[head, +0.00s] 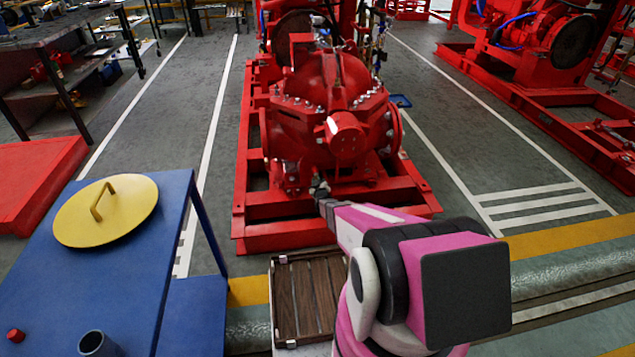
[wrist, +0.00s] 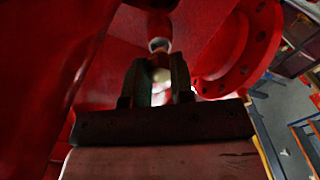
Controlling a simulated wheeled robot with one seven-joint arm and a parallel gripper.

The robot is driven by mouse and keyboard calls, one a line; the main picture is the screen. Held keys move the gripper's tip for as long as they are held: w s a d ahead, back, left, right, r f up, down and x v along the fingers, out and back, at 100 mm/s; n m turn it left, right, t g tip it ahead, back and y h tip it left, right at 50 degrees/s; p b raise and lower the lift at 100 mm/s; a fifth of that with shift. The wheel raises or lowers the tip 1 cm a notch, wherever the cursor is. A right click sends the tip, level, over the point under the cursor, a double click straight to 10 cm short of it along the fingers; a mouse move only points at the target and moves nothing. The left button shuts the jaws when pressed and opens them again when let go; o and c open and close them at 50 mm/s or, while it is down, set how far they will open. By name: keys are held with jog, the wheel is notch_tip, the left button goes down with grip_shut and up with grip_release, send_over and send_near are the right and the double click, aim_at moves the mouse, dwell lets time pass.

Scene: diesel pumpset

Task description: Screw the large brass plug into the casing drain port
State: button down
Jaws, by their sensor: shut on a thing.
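The red pump casing (head: 325,115) stands on a red base frame in the middle of the head view. My gripper (head: 319,187) is at the lower front of the casing, left of centre. In the wrist view my gripper (wrist: 160,82) is shut on a pale, brassy piece (wrist: 161,76), which looks like the brass plug; the fingers cover most of it. Just beyond the fingertips is a red stub with a pale, metallic round end (wrist: 159,45), likely the drain port. Whether the plug touches or enters it, I cannot tell.
The red base frame (head: 272,240) runs under and in front of the casing. A round red flange (wrist: 240,50) is close to the right of the fingers. A blue table (head: 145,215) with a yellow lidded disc (head: 106,222) stands at left.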

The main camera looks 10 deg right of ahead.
jog(key=shift+w, duration=1.15)
dwell(0.4)
jog(key=m, duration=0.3)
jog(key=shift+m, duration=0.4)
jog(key=m, duration=0.4)
jog(key=shift+m, duration=0.4)
jog(key=m, duration=0.3)
jog(key=shift+m, duration=0.4)
jog(key=m, duration=1)
jog(key=shift+m, duration=0.8)
